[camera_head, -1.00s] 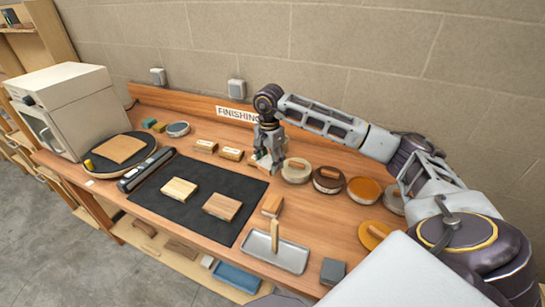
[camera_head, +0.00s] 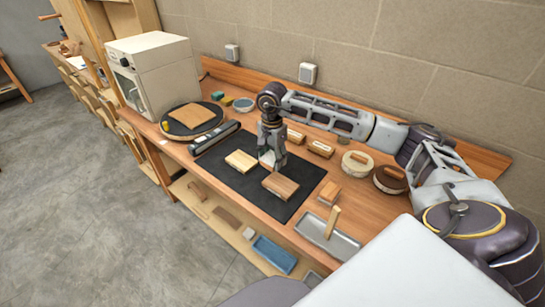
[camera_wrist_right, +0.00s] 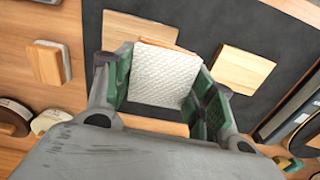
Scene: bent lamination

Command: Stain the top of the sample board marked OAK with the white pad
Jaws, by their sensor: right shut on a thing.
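The white pad (camera_wrist_right: 162,75) sits between the fingers of my right gripper (camera_wrist_right: 165,90), which is shut on it. In the head view my right gripper (camera_head: 271,162) hangs over the black mat, close to two sample boards. A pale board (camera_head: 241,161) lies left of it, and a browner board (camera_head: 280,186) lies just in front and to the right. In the right wrist view the boards show beyond the pad, one at upper left (camera_wrist_right: 133,33) and one at right (camera_wrist_right: 240,70). I cannot read which is marked OAK. My left gripper is not in view.
The black mat (camera_head: 235,184) lies on the wooden bench. A grey bar (camera_head: 215,137) and a dark turntable (camera_head: 180,130) are left. A block (camera_head: 329,192), a grey tray (camera_head: 340,247), a pale-lidded tin (camera_head: 356,168) and a brown tin (camera_head: 390,180) are right.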

